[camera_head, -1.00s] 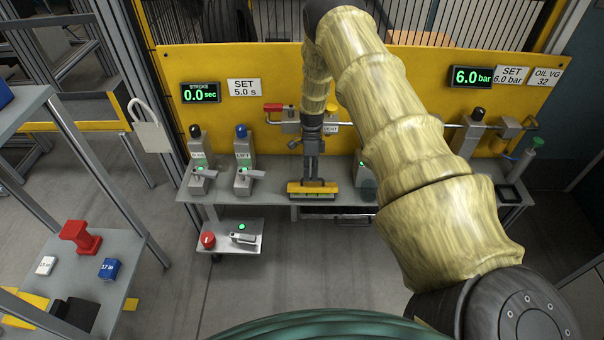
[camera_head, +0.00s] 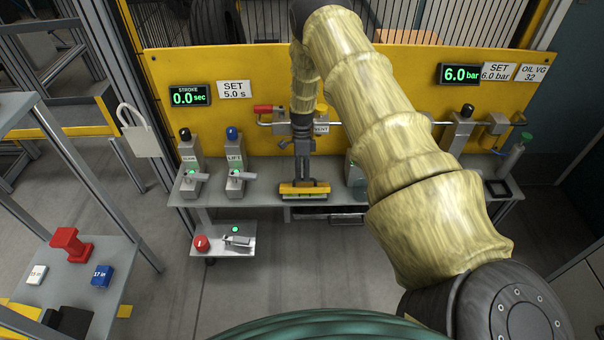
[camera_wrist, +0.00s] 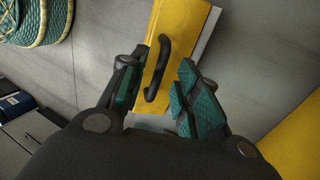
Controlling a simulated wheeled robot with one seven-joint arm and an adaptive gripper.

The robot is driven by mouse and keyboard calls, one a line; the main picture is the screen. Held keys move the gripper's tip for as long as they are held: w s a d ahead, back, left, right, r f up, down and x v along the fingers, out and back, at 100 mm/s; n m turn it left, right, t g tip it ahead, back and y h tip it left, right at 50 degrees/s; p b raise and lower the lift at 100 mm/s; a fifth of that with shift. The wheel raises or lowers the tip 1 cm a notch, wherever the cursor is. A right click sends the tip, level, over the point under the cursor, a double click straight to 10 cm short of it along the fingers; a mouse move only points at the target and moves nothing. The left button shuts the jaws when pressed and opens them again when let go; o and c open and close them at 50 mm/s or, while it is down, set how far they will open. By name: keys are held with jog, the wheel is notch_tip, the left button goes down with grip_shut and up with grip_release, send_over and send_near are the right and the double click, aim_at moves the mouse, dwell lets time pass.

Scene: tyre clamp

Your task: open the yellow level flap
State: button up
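The yellow flap (camera_head: 303,189) sits at the front of the grey bench in the camera_head view, below my gripper (camera_head: 302,168). In the camera_wrist view the flap (camera_wrist: 180,30) is a yellow panel with a black bar handle (camera_wrist: 155,75). My gripper (camera_wrist: 160,66) is open, with one teal-padded finger on each side of the handle. Gaps show between the handle and both fingers, so it is not gripped. The flap looks shut, though my gripper hides part of its upper side in the camera_head view.
Two lever valves, one with a black knob (camera_head: 188,165) and one with a blue knob (camera_head: 234,165), stand left of the flap. A red-ended pipe (camera_head: 265,109) runs behind my gripper. A low shelf with a red button (camera_head: 201,243) is at the front left.

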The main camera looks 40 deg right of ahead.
jog(key=v, duration=1.1)
jog(key=shift+r, duration=0.25)
jog(key=shift+f, duration=0.1)
